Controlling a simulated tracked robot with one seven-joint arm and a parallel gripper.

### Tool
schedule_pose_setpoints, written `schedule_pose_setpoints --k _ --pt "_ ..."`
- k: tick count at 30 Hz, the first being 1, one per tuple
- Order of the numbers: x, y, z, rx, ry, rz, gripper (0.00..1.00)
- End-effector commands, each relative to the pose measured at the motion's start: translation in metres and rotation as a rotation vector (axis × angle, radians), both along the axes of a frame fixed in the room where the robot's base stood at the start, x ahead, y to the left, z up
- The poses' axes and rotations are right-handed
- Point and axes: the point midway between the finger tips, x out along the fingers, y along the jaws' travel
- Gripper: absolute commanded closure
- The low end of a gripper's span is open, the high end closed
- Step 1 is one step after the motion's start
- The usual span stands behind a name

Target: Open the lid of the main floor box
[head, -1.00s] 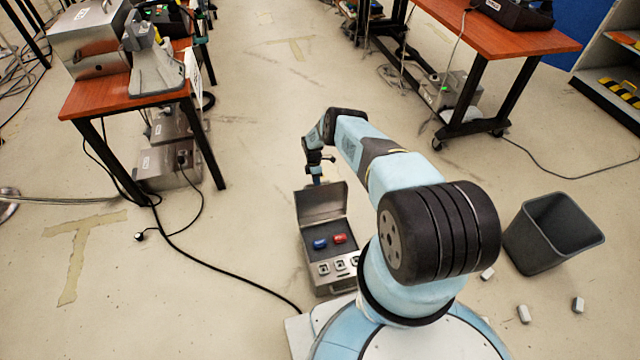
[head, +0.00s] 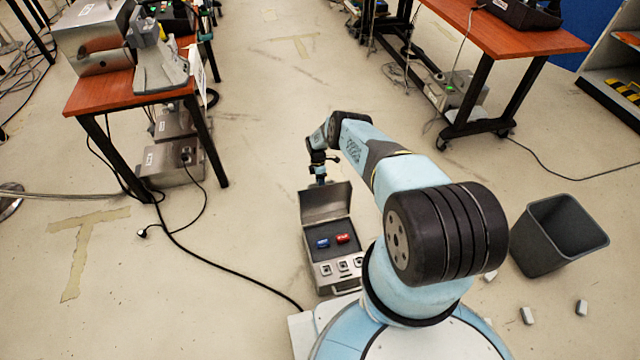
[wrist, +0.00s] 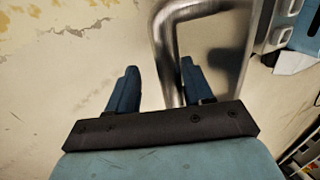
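The main floor box (head: 335,275) is a grey metal case on the floor in front of my base. Its lid (head: 325,203) stands raised at the far side. Inside lie a blue piece (head: 323,243) and a red piece (head: 343,238). My gripper (head: 318,179) is just beyond the lid's top edge. In the wrist view the two dark blue fingers (wrist: 158,80) are apart.
A grey bin (head: 560,235) stands at the right, with small light blocks (head: 528,316) on the floor near it. The floor beyond the lid is clear.

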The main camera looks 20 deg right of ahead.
Motion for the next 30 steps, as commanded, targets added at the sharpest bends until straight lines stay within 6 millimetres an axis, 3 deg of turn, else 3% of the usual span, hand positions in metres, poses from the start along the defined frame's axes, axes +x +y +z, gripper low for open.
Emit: schedule_pose_setpoints --k 16,30 --pt "0.007 0.001 0.009 0.0 -0.007 0.0 0.52" --pt "0.029 0.001 0.078 0.0 -0.004 0.0 0.52"
